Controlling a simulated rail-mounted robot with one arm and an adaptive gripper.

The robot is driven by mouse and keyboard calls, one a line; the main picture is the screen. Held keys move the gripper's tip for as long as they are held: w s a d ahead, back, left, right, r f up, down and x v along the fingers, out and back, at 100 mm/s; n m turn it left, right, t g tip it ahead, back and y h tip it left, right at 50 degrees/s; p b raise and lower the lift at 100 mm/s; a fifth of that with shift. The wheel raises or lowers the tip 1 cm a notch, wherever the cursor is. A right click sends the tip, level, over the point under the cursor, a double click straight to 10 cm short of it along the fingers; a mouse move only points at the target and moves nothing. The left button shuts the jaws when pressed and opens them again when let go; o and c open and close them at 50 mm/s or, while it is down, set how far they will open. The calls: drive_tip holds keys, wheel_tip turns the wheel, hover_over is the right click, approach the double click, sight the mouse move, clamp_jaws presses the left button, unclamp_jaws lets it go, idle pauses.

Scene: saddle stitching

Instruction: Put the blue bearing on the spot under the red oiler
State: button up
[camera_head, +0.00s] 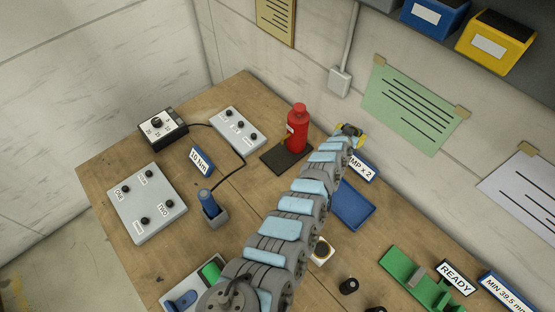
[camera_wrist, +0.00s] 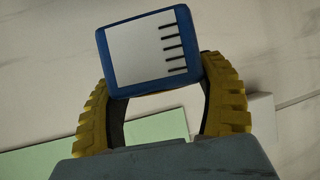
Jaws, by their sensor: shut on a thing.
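The red oiler (camera_head: 297,130) is a red bottle standing upright on a dark square pad (camera_head: 273,160) at the back of the wooden table. My gripper (camera_head: 350,131) is just right of the oiler, near the wall, with yellow fingers. In the wrist view my gripper (camera_wrist: 163,75) is shut on a blue block with a white face (camera_wrist: 147,50) and short black lines. I cannot tell whether this block is the bearing. In the head view it is hardly visible at the fingers. My arm hides part of the table.
A blue tray (camera_head: 352,205) lies right of my arm, with a partly hidden sign (camera_head: 362,168) behind it. A blue-handled tool (camera_head: 207,201) stands in a holder at left, its cable crossing the table. Grey button boxes (camera_head: 147,203) stand left; a green fixture (camera_head: 405,266) stands front right.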

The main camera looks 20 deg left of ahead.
drive_tip(key=shift+s+a+f, duration=0.1)
drive_tip(key=shift+a+f, duration=0.05)
drive_tip(key=shift+a, duration=0.2)
drive_tip(key=shift+d, duration=0.1)
idle(0.5)
drive_tip(key=shift+f, duration=0.1)
